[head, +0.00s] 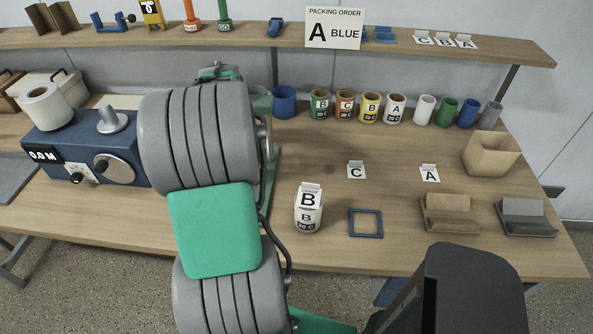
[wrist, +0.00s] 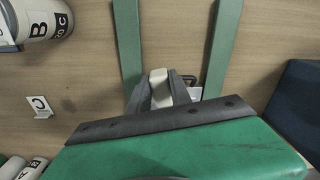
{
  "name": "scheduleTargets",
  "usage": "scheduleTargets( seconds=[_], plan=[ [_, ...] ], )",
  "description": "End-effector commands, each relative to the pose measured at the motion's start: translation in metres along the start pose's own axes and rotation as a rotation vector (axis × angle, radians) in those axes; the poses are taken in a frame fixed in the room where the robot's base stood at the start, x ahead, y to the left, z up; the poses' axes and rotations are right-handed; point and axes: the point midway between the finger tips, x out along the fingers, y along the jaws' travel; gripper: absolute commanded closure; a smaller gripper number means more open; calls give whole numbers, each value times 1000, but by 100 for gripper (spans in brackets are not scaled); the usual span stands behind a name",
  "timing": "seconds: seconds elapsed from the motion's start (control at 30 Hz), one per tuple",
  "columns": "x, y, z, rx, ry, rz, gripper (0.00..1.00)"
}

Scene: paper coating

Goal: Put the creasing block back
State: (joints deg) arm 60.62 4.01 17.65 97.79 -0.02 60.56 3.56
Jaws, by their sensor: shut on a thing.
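My gripper (wrist: 161,92) shows in the wrist view with its dark fingers closed on a small cream-white block (wrist: 159,84), which I take to be the creasing block. Its lower part is hidden by the gripper. The block is over or near the wooden table between two long green bars (wrist: 128,40); I cannot tell whether it touches anything below. In the head view my grey and green arm hides the gripper and the block.
The bench holds a white B jar (head: 308,211), a blue square frame (head: 366,223), a tan holder (head: 449,214), a grey holder (head: 525,218) and a cardboard bin (head: 490,154). Several labelled cans stand along the back. A blue machine (head: 90,152) stands left. Clear wood lies around the letter cards.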

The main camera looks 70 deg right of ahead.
Motion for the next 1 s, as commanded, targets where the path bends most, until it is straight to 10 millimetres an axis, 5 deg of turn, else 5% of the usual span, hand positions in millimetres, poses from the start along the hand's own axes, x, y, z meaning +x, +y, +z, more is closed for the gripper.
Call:
scheduleTargets(
  seconds=[0.1,0.33,0.87,1.0],
  plan=[
    [11,55,-7,130,-1,0,100],
    [21,132,-10,353,1,0,100],
    [-29,194,-62,1306,2,0,100],
    [-25,200,-64,1410,-3,2,100]
  ],
)
